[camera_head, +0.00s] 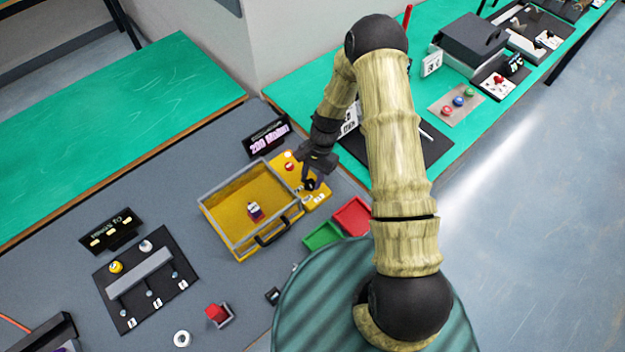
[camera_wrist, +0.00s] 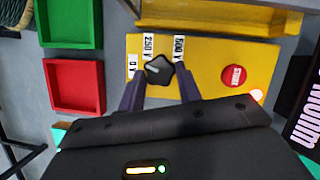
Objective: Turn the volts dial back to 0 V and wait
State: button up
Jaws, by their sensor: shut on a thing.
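The volts dial (camera_wrist: 159,69) is a black knob on a yellow panel (camera_wrist: 206,55). The labels 0 V (camera_wrist: 132,66), 250 V (camera_wrist: 148,48) and 500 V (camera_wrist: 179,50) stand around it. A pale mark shows on the left part of the knob; I cannot tell exactly where it points. My gripper (camera_wrist: 160,78) has its two fingers on either side of the dial, shut on it. In the head view my gripper (camera_head: 315,178) reaches down to the panel at the right of the yellow tester box (camera_head: 222,217); the dial is mostly hidden there.
A red START button (camera_wrist: 234,75) and a lit lamp (camera_wrist: 256,95) share the panel. A display (camera_head: 267,138) reading about 200 MOhm stands behind. A small item (camera_head: 255,212) lies inside the box. Green (camera_head: 322,235) and red (camera_head: 352,216) trays sit close by.

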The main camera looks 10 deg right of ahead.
jog(key=shift+w+a+n+g+h+b, duration=0.15)
jog(key=shift+n+h+b, duration=0.25)
jog(key=shift+n, duration=0.6)
jog(key=shift+n+g+h+b, duration=0.15)
jog(key=shift+n+h+b, duration=0.2)
jog(key=shift+n, duration=0.65)
jog(key=o, duration=1)
jog(key=shift+r, duration=0.1)
jog(key=b+v, duration=0.3)
jog(key=v, duration=1.4)
jog(key=shift+b, duration=0.35)
jog(key=shift+r, duration=0.2)
jog(key=s+d+r+n+t, duration=0.2)
jog(key=s+d+r+t, duration=0.1)
jog(key=s, duration=0.6)
jog(key=s+d+r+n+t+h, duration=0.1)
jog(key=s+d+r+n+t, duration=0.1)
jog(key=s, duration=0.7)
jog(key=shift+s+d+r+t, duration=0.35)
jog(key=shift+d+r+t, duration=0.5)
jog(key=shift+d, duration=0.35)
